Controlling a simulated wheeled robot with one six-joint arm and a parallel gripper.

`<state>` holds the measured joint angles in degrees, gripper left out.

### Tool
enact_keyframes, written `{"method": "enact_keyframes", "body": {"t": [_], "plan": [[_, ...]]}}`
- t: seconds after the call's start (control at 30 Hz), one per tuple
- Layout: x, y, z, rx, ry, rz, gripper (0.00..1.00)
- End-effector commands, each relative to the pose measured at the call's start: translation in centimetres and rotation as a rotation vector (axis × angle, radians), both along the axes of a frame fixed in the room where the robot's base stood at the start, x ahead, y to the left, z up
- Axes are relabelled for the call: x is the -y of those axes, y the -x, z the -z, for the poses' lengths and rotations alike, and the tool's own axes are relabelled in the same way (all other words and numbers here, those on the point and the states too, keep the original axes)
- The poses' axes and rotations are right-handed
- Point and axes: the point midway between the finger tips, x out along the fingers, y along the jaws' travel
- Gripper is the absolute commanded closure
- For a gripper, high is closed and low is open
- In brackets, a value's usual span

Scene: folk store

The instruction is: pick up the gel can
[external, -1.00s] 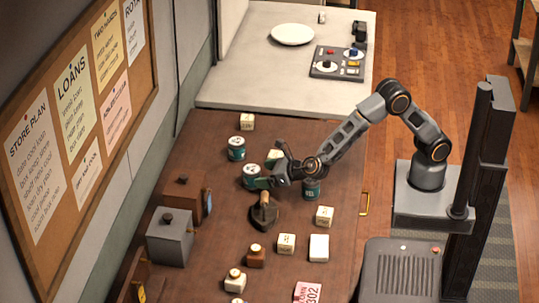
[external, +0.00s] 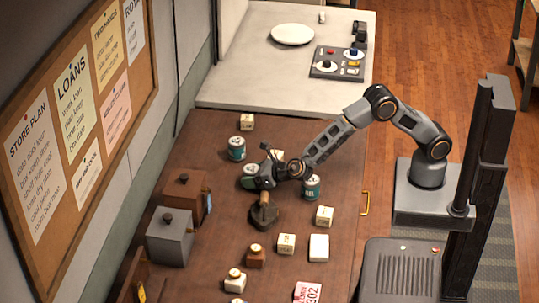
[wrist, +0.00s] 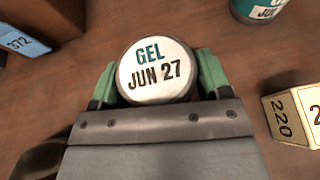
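The gel can (wrist: 155,72) has a white lid reading "GEL JUN 27" in the wrist view. In the external view the gel can (external: 248,170) is a green can in the middle of the brown table, partly hidden by my gripper (external: 258,180). In the wrist view my gripper (wrist: 157,78) has its green-padded fingers spread apart, one on each side of the can. The pads are close to the can's sides; any contact is hard to make out.
A green can (external: 236,148) stands behind, and another green can (external: 312,187) stands to the right. A dark tool with a wooden handle (external: 264,214) is just in front. A cream block (wrist: 294,115) lies right of the gripper. Brown (external: 187,192) and grey (external: 170,237) boxes stand left.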

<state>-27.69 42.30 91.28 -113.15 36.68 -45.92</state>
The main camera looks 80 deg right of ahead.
Motion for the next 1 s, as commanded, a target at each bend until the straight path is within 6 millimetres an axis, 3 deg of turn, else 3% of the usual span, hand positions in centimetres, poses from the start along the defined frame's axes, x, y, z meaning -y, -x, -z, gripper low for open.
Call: {"method": "enact_keyframes", "body": {"t": [0.37, 0.73, 0.93, 1.0], "plan": [[0.0, 0.0, -0.1, 0.001, -0.001, 0.000, 0.65], [0.0, 0.0, -0.8, 0.002, -0.002, 0.001, 0.65], [0.0, 0.0, -3.5, 0.003, -0.003, 0.000, 0.65], [0.3, 1.0, -4.5, 0.004, -0.003, 0.000, 0.65]]}}
